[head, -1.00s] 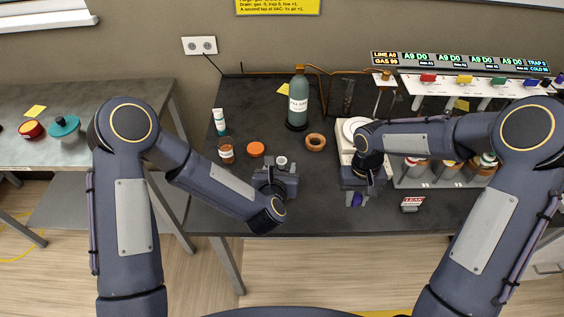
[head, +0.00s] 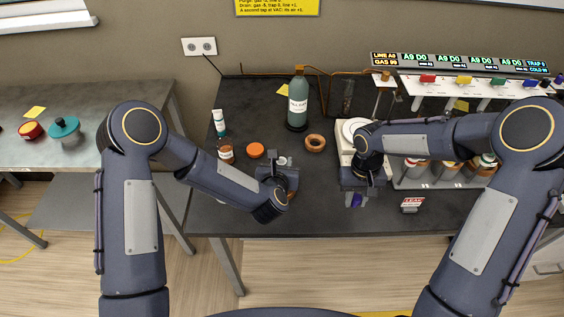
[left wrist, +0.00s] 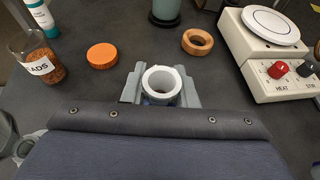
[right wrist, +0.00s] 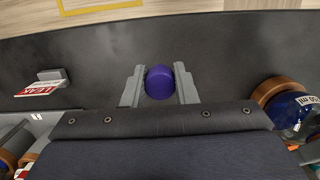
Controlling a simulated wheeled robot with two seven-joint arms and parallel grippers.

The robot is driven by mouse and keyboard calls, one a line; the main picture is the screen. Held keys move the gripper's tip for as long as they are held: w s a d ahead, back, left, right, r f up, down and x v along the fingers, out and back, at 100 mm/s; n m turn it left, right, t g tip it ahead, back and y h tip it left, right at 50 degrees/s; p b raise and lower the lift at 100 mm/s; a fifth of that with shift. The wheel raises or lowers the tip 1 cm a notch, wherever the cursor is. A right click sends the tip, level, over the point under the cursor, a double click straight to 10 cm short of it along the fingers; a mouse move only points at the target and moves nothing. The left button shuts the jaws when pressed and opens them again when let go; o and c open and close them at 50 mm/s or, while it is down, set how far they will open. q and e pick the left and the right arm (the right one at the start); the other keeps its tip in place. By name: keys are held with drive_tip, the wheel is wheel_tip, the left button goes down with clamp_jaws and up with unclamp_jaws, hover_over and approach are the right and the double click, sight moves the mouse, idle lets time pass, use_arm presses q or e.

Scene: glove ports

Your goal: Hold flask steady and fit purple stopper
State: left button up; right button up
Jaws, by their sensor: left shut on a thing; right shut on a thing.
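The flask's white open neck (left wrist: 162,84) shows between the fingers of my left gripper (left wrist: 160,88), which is shut on it. In the head view my left gripper (head: 279,178) hides most of the flask, and its body is hidden below the neck. The purple stopper (right wrist: 159,82) is between the fingers of my right gripper (right wrist: 160,86), which is shut on it. In the head view the stopper (head: 354,200) shows below my right gripper (head: 360,190), apart from the flask and to its right, near the bench's front edge.
A cork ring (head: 315,142), an orange lid (head: 256,150) and a green bottle (head: 298,104) stand behind my left gripper. A hotplate (left wrist: 268,50) is behind my right gripper. A red-and-white leak sign (head: 411,204) is to the right. The bench between the grippers is clear.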

use_arm(q)
drive_tip(key=o, duration=1)
drive_tip(key=shift+o, duration=0.2)
drive_tip(key=v, duration=1.2)
drive_tip(key=shift+o, duration=0.9)
drive_tip(key=o, duration=0.9)
drive_tip(key=f, duration=0.5)
drive_tip(key=shift+s+f, duration=0.1)
drive_tip(key=shift+s, duration=0.25)
drive_tip(key=shift+f, duration=0.5)
drive_tip(key=x, duration=1.1)
drive_tip(key=shift+w+f, duration=0.1)
drive_tip(key=shift+w, duration=0.25)
